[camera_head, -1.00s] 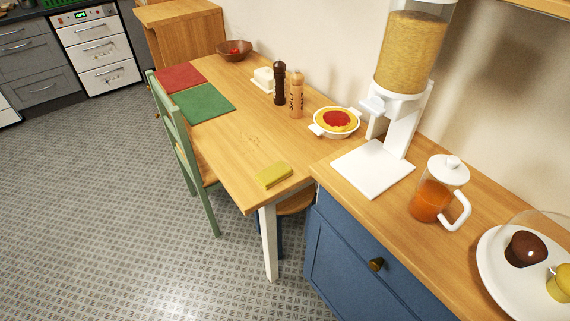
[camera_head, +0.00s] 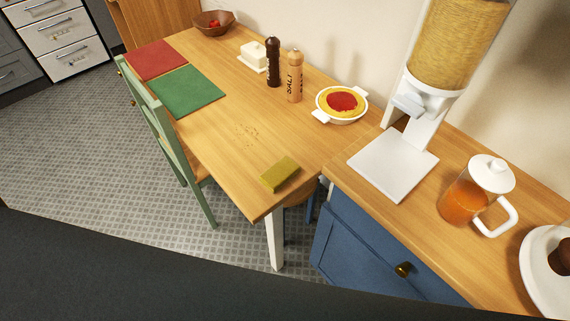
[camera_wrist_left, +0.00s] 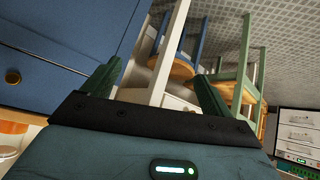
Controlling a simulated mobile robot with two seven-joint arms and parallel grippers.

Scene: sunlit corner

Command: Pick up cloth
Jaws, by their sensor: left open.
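A small yellow-green folded cloth (camera_head: 280,174), which could also be a sponge, lies flat near the front corner of the wooden table (camera_head: 215,140). Neither gripper shows in the head view.
A white bowl of food (camera_head: 341,104), two mills (camera_head: 273,62) and a butter dish (camera_head: 253,57) stand along the wall side. A cereal dispenser (camera_head: 393,163) and a jug (camera_head: 466,200) stand on the right counter. A green chair (camera_head: 170,140) is at the table's left side.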

